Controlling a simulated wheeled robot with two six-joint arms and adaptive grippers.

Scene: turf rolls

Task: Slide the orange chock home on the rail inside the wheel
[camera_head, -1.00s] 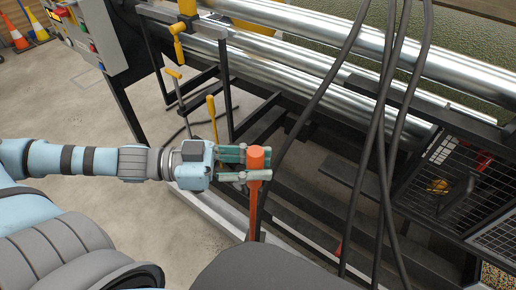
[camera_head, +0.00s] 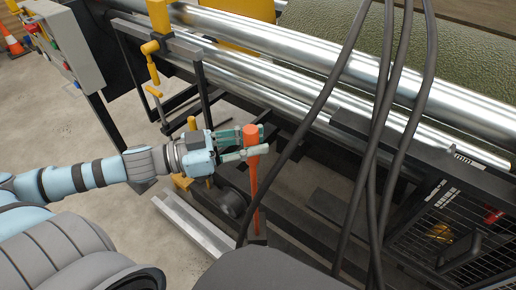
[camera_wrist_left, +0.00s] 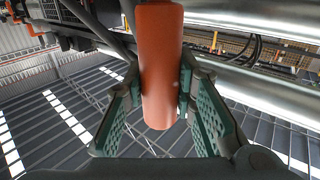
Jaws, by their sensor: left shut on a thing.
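A dark wheel (camera_head: 232,202) sits just left of the handle. A pale metal rail (camera_head: 193,226) lies on the floor to the left of the wheel. In the left wrist view the orange handle (camera_wrist_left: 160,70) lies between the green finger pads. My right gripper is out of view.
Shiny long rollers (camera_head: 300,55) of the machine cross behind the gripper. Black cables (camera_head: 375,140) hang in front on the right. A mesh guard (camera_head: 450,225) stands at the lower right, a control box (camera_head: 62,45) at the upper left. Floor is bare at the left.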

